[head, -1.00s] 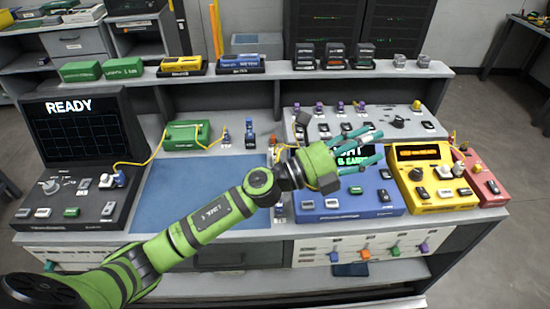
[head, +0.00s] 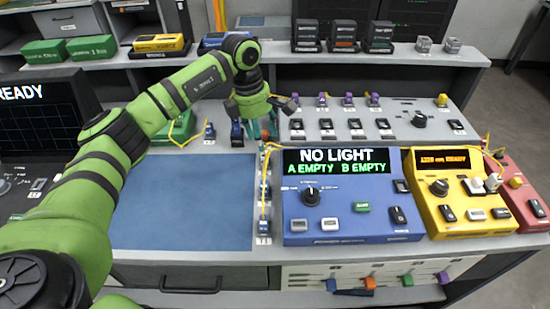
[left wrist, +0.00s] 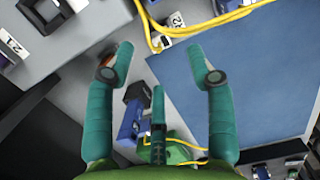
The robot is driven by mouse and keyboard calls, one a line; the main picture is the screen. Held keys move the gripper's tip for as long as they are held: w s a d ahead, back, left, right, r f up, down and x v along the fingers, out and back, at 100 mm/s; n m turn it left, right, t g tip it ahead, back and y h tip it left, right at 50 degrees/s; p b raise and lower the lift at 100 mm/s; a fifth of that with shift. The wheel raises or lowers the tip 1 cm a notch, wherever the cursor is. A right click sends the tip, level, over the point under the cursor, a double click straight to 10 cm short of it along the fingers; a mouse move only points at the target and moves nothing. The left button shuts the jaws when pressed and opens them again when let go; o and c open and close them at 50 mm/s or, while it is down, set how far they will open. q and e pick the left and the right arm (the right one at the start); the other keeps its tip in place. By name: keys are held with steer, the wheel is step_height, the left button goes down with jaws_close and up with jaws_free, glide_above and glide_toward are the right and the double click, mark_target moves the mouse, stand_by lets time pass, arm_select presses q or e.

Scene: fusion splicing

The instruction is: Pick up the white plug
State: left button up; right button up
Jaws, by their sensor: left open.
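My left gripper (head: 258,128) hangs with teal fingers pointing down behind the blue mat, near the small blue pieces at the back of the bench. In the left wrist view the left gripper (left wrist: 172,80) has its fingers spread, with nothing between them. Two small white plug-like pieces (head: 475,187) stand on the yellow unit (head: 451,215) at the right, far from the gripper. A small pale connector (left wrist: 163,43) with a yellow cable lies beyond the fingertips in the left wrist view. I cannot tell which is the white plug. My right gripper is out of view.
The blue mat (head: 185,205) is bare. The blue power meter (head: 345,220) reads "NO LIGHT". A yellow cable (head: 265,185) runs along the strip between them. Several small switches stand on the grey panel (head: 345,112). A shelf (head: 420,62) crosses behind.

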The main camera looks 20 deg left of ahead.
mark_target(264, 154)
arm_select(q)
steer(key=shift+s+f, duration=0.15)
steer(key=shift+f, duration=0.2)
steer(key=shift+d+f, duration=0.15)
steer(key=shift+f, duration=0.8)
step_height(264, 154, down, 2)
steer(key=shift+f+p, duration=0.1)
steer(key=shift+p, duration=0.6)
steer(key=shift+w+d+f, duration=0.1)
steer(key=shift+w+f, duration=0.1)
steer(key=shift+f, duration=0.55)
steer(key=shift+w+d+f, duration=0.1)
steer(key=shift+w+f, duration=0.1)
steer(key=shift+f, duration=0.5)
steer(key=c, duration=0.9)
steer(key=shift+c, duration=0.7)
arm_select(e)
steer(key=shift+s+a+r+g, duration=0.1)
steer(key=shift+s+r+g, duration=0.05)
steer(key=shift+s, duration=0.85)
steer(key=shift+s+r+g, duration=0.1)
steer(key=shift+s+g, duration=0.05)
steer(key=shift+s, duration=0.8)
